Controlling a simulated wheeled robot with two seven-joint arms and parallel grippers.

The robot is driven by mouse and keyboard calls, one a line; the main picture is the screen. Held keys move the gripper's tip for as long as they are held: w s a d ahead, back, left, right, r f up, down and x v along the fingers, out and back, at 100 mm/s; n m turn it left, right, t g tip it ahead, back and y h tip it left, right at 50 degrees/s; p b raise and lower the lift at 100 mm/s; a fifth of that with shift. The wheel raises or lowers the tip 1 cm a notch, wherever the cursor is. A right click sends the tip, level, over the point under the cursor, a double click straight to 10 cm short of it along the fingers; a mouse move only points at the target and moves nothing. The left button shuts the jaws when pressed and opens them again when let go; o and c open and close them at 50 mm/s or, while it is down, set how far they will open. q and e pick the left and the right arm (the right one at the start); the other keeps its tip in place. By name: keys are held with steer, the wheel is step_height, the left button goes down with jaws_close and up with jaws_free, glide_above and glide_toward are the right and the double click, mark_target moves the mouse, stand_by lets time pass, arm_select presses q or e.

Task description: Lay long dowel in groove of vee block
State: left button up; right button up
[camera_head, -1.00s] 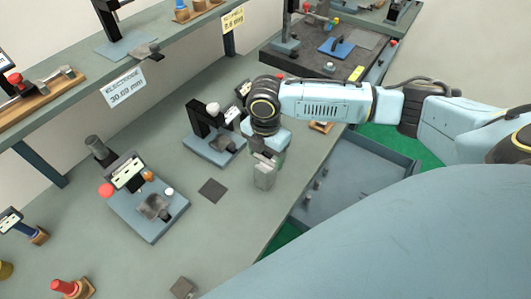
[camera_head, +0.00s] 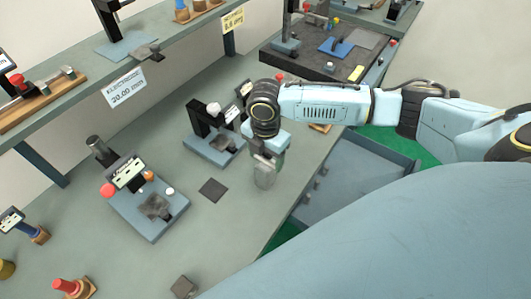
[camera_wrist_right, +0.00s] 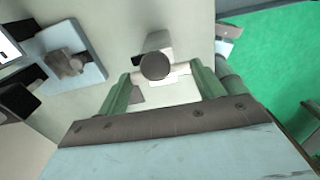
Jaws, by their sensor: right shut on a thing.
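My right gripper (camera_head: 267,160) hangs low over the bench, right of a dark square. In the right wrist view its green fingers (camera_wrist_right: 163,78) are shut on a dark round-ended dowel (camera_wrist_right: 155,66), seen nearly end-on, so its length is hard to judge. In the head view the held dowel (camera_head: 264,181) appears as a grey shape below the fingers, pointing down. Whether its lower end touches the bench is unclear. A small dark block (camera_head: 184,287) sits at the bottom edge of the head view; I cannot tell if it is the vee block. No groove is distinguishable. My left gripper is not in view.
The flat dark square (camera_head: 213,190) lies on the bench. Gauge stands on blue bases (camera_head: 214,147) (camera_head: 150,222) stand behind and left of it. An open blue drawer (camera_head: 345,190) holding small pieces is right of the gripper. A shelf (camera_head: 120,72) runs along the back.

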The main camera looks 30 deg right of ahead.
steer(key=shift+f, duration=0.6)
stand_by(0.4)
steer(key=o, duration=1.1)
steer(key=shift+r, duration=0.1)
step_height(320, 180, up, 13)
steer(key=shift+r, duration=0.15)
